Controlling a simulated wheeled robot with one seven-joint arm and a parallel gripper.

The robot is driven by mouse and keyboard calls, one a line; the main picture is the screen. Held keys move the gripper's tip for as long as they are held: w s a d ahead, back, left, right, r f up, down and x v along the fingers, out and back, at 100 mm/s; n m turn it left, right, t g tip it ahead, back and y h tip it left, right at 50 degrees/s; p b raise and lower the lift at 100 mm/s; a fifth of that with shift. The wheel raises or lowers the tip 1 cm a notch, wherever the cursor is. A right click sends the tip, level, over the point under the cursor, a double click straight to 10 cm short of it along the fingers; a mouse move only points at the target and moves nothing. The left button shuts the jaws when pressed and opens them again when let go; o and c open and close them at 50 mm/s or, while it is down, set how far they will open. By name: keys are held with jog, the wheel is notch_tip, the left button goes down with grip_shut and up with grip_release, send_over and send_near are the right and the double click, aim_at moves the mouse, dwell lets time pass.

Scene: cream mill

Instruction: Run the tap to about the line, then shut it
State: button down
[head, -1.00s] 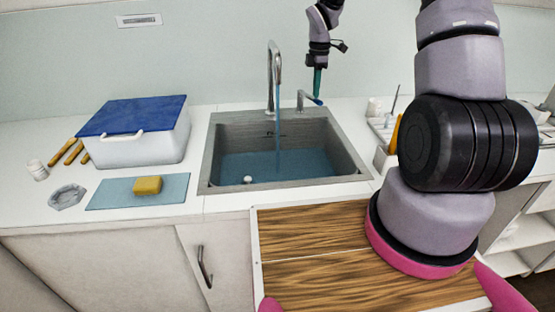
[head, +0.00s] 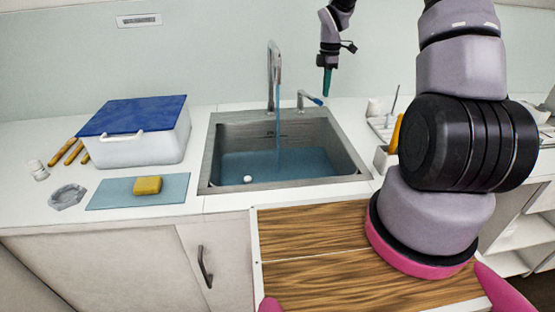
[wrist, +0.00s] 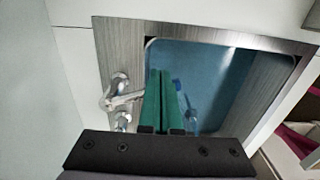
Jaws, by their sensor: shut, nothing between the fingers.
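The tap's curved spout (head: 274,68) stands behind the grey sink (head: 208,165), and a thin blue stream (head: 278,125) runs from it. Blue water (head: 300,163) covers the sink floor. I cannot clearly make out a fill line. The tap lever (head: 308,96), blue at its tip, sits right of the spout. My gripper (head: 327,94) has green fingers pressed together, empty, just above and right of the lever tip. In the wrist view, the shut fingers (wrist: 162,73) hang over the sink's edge, beside the blue tip; contact cannot be told.
A small white ball (head: 248,179) is in the sink at front left. A wooden board (head: 330,245) lies in front. A rack (head: 378,125) stands right.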

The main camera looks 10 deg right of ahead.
jog(key=shift+f, duration=1.95)
dwell(6.0)
